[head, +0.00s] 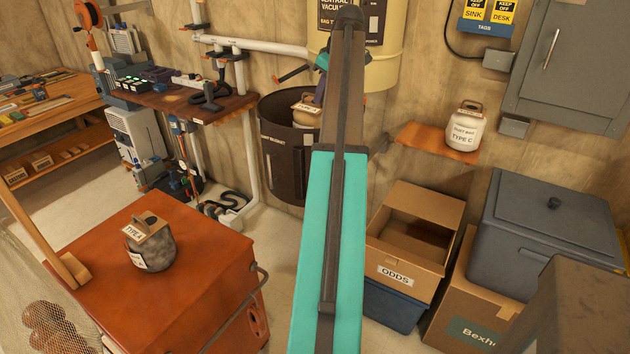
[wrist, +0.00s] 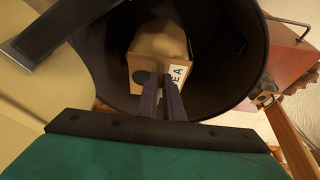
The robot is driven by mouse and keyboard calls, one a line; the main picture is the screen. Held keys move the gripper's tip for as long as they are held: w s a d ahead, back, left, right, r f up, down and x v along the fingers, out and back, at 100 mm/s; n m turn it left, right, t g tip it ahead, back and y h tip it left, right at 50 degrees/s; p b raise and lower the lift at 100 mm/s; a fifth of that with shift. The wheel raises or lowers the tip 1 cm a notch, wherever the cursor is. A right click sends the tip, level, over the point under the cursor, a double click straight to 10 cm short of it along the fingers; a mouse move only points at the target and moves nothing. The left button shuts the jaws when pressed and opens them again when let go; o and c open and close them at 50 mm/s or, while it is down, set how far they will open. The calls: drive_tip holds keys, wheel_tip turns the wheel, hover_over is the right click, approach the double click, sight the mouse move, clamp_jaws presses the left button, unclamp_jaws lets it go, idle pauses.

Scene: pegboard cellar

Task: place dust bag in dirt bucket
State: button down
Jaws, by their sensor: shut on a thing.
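The dirt bucket (head: 285,160) is a dark, labelled bucket against the back wall. Its dark inner wall (wrist: 105,60) surrounds the bag in the wrist view. A tan dust bag (head: 304,110) with a cardboard collar shows inside the bucket mouth; the wrist view shows its collar (wrist: 147,68) and part of a white label. My gripper (wrist: 160,85) is shut on this bag, with its fingers reaching into the bucket. My arm hides part of the bucket's right side in the head view. Whether the bag touches the bucket floor is hidden.
A grey dust bag (head: 155,250) sits on the red chest (head: 180,300). A white dust bag (head: 466,130) stands on a wall shelf. The vacuum canister (head: 385,60) hangs above and right of the bucket. An open ODDS box (head: 405,260) stands at lower right.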

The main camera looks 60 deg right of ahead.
sight(320, 109)
drive_tip(key=shift+w+a+r, duration=0.1)
drive_tip(key=shift+w+a, duration=0.05)
drive_tip(key=shift+a, duration=0.05)
drive_tip(key=shift+w, duration=0.2)
drive_tip(key=shift+p, duration=0.3)
drive_tip(key=shift+f+y+p, duration=0.2)
drive_tip(key=shift+y+p, duration=0.1)
drive_tip(key=shift+p, duration=0.5)
drive_tip(key=p, duration=0.3)
drive_tip(key=shift+n, duration=0.3)
drive_tip(key=p, duration=0.4)
drive_tip(key=shift+s+r+p, duration=0.2)
drive_tip(key=shift+p, duration=0.2)
drive_tip(key=shift+f+p, duration=1.2)
drive_tip(key=shift+f, duration=1.95)
